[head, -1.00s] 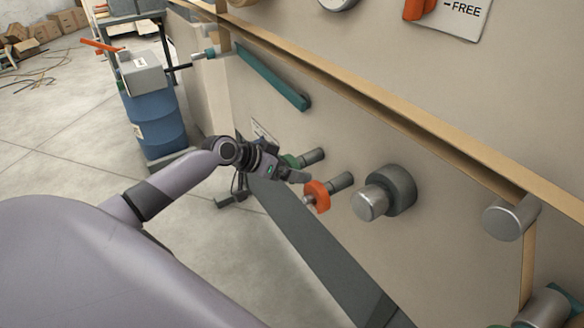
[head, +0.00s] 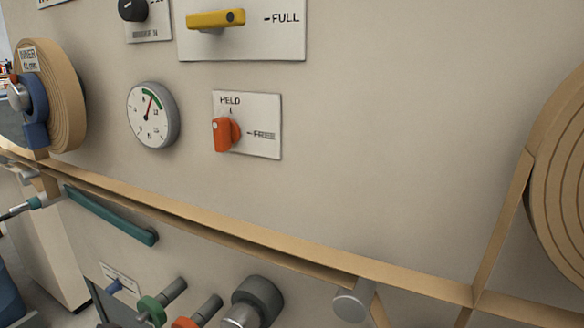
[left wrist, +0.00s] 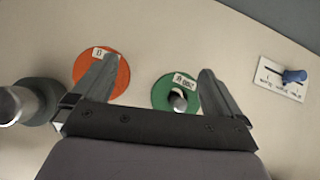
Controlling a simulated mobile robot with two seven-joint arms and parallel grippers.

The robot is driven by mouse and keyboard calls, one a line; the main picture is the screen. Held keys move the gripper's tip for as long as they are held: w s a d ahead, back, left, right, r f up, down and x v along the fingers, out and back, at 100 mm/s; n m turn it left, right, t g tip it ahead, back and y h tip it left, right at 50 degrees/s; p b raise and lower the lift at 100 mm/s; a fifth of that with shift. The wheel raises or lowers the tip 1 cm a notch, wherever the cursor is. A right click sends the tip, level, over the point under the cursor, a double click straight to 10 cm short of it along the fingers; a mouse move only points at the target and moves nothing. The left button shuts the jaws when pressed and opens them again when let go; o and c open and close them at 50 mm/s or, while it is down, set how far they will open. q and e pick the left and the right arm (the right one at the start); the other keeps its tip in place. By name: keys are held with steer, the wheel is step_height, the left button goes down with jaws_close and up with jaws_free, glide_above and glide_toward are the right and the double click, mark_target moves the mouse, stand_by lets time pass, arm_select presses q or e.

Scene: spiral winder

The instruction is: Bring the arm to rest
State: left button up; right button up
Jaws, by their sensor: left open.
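My left gripper (left wrist: 158,82) is open and empty in the left wrist view, its two fingers spread before the panel. An orange disc (left wrist: 86,68) lies behind one finger. A green disc (left wrist: 163,93) with a metal post lies between the fingers, close to the other one. I cannot tell the gap between fingers and panel. In the head view the green knob (head: 152,310) and orange knob (head: 185,322) show at the bottom edge; my left gripper is not clearly visible there. My right gripper is in neither view.
A blue knob (left wrist: 294,76) sits on a small plate beside the discs. A grey roller (left wrist: 38,100) stands out at the left. In the head view a tape strip (head: 230,235) crosses the panel below an orange HELD/FREE lever (head: 221,135), a gauge (head: 153,115) and a yellow handle (head: 215,19).

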arm_select(q)
steer(key=s+d+f+y, duration=0.1)
steer(key=s+d+f, duration=0.2)
steer(key=s+d, duration=0.25)
steer(key=s+d+f+n+t, duration=0.1)
steer(key=s+d+f, duration=0.2)
steer(key=s+d, duration=0.3)
steer(key=s+d+f+y, duration=0.1)
steer(key=s+d+f, duration=0.25)
steer(key=s, duration=0.35)
step_height(320, 180, up, 14)
steer(key=a+p, duration=0.1)
steer(key=p, duration=1.5)
steer(key=shift+a+r+y, duration=0.25)
steer(key=shift+a+y, duration=0.05)
steer(key=shift+s, duration=0.1)
steer(key=shift+f, duration=0.1)
